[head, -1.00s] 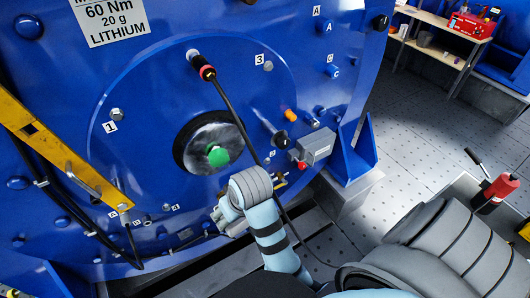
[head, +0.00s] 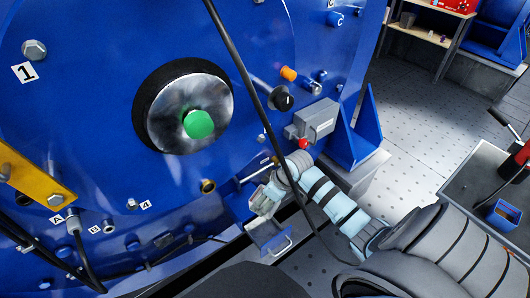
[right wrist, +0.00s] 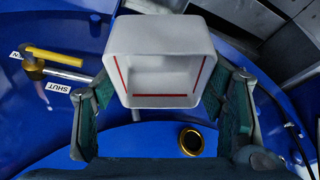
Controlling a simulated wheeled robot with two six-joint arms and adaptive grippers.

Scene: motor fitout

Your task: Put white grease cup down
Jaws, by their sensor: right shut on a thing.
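The white grease cup (right wrist: 160,62) is a squarish, open white cup with red lines inside. It fills the upper middle of the right wrist view, between the two green-padded fingers of my right gripper (right wrist: 165,100), which is shut on it. In the head view my right gripper (head: 262,205) is low at the front of the blue motor, right of a brass-rimmed port (head: 208,186). The cup is hard to make out there. In the right wrist view, the cup is above the port (right wrist: 191,140) in the picture. My left gripper is not in view.
A yellow-handled valve (right wrist: 52,56) with a SHUT label is left of the cup. A black cable (head: 250,90) hangs across the motor front. A grey box (head: 315,120) is above the arm.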

